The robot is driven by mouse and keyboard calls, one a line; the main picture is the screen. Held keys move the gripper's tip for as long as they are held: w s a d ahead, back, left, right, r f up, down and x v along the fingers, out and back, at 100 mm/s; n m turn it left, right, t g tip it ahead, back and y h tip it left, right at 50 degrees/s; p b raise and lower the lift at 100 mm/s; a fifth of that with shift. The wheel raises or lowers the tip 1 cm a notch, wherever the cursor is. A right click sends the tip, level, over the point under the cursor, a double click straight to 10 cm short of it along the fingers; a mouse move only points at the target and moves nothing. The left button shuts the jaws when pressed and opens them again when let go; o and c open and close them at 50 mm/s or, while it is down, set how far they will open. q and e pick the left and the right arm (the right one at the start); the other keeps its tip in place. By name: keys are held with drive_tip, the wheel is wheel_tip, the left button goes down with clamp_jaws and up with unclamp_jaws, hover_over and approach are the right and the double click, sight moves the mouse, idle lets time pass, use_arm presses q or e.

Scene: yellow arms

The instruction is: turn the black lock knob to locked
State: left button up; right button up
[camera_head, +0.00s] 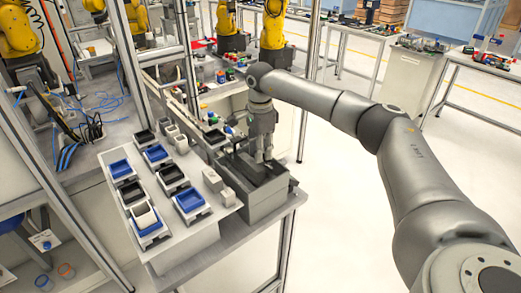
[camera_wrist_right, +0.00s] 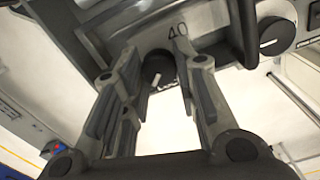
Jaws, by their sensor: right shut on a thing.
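The black lock knob (camera_wrist_right: 157,69) shows in the right wrist view between the two fingers of my right gripper (camera_wrist_right: 156,56), with a short, slanted white line on its face. My right gripper is shut on this knob; its fingertips partly cover the knob's sides. In the head view my right gripper (camera_head: 263,155) points down at the dark top of a grey machine (camera_head: 270,202) at the table's right end. The knob is too small and hidden to make out there. My left gripper is not in view.
A second black knob (camera_wrist_right: 275,36) with a white line sits to the right in the wrist view. In the head view, a light board (camera_head: 180,227) with several blue and black trays stands left of the machine. A metal frame post (camera_head: 75,215) rises at the left.

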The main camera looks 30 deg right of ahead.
drive_tip(key=n, duration=0.4)
drive_tip(key=shift+n, duration=0.3)
drive_tip(key=shift+w+n, duration=0.1)
drive_tip(key=shift+n, duration=2.2)
drive_tip(key=o, duration=1)
drive_tip(key=shift+r, duration=0.1)
wheel_tip(320, 180, up, 12)
drive_tip(key=shift+f, duration=0.1)
